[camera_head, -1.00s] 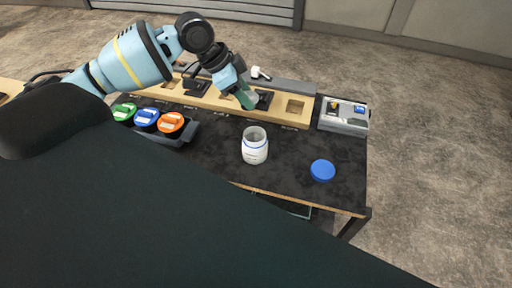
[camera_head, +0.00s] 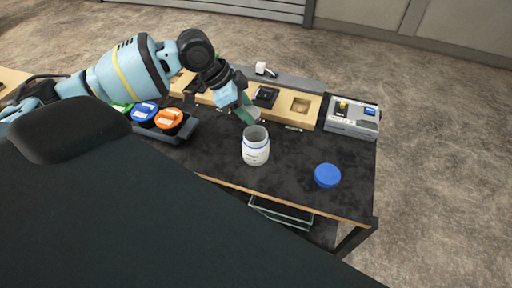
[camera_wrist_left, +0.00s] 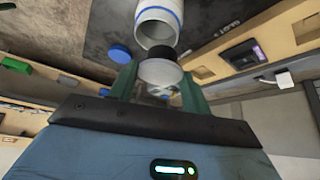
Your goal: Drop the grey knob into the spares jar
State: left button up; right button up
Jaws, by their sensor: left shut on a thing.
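My left gripper (camera_head: 247,116) is shut on the grey knob (camera_wrist_left: 160,71). In the left wrist view the knob shows a grey face and a dark rim between my green fingertips (camera_wrist_left: 158,88). In the head view the fingers mostly hide it. The spares jar (camera_head: 256,151) is white with a blue band and stands open and upright on the dark bench. My gripper is just behind the jar's mouth, a little above it. The jar also shows right beyond the knob in the left wrist view (camera_wrist_left: 157,14). My right gripper is not in view.
A blue lid (camera_head: 327,176) lies on the bench right of the jar. A wooden rack (camera_head: 285,113) with slots runs behind. A tray (camera_head: 187,131) with green, blue and orange pieces stands left. A grey box (camera_head: 351,127) stands at the back right. The bench front is clear.

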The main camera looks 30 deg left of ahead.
pick_arm(q)
jog(key=o, duration=1.1)
jog(key=shift+r, duration=0.1)
jog(key=v, duration=0.7)
jog(key=shift+s+a+r, duration=0.15)
jog(key=shift+a+r, duration=0.05)
jog(key=shift+r, duration=0.1)
